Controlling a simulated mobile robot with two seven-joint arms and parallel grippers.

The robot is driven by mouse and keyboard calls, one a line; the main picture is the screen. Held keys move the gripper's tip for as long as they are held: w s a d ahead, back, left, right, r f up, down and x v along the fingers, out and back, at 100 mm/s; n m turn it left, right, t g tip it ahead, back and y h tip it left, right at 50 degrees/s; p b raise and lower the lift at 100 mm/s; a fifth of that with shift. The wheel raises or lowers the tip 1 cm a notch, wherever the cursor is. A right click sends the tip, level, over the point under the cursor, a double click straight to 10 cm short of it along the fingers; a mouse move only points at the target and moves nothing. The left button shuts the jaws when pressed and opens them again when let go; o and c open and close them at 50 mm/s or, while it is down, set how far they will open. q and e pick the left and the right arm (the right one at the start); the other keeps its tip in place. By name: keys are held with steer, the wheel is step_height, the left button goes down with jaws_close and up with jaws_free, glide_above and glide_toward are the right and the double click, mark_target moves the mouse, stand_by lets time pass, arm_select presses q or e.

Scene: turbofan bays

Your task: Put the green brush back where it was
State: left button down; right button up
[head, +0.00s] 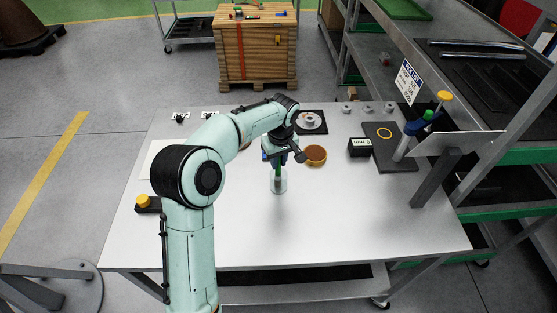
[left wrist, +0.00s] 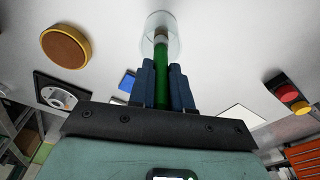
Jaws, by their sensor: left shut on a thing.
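The green brush (left wrist: 161,58) is upright between the blue fingers of my left gripper (head: 277,160), which is shut on its handle; the fingers also show in the left wrist view (left wrist: 161,72). A clear glass jar (head: 279,186) stands on the white table below the gripper. It shows ahead of the fingertips in the left wrist view (left wrist: 148,42). The lower end of the brush lies within the jar's outline in both views. I cannot tell whether it touches the bottom. My right gripper is not in view.
A round orange-brown dish (head: 316,155) stands close to the right of the jar. A black labelled box (head: 360,147) and a dark mat (head: 398,160) lie farther right. A yellow-topped button box (head: 145,203) is at the left edge. The table's front is clear.

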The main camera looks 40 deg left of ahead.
arm_select(q)
steer(key=shift+w, duration=0.1)
steer(key=shift+f, duration=0.2)
steer(key=c, duration=1.1)
jaws_free()
steer(key=shift+r, duration=0.1)
steer(key=shift+o, duration=0.2)
steer(key=shift+r, duration=0.1)
step_height(320, 180, up, 12)
steer(key=d+p, duration=0.1)
steer(key=shift+s+p, duration=0.35)
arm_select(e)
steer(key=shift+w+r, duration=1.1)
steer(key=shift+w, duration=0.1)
arm_select(q)
steer(key=shift+d, duration=0.1)
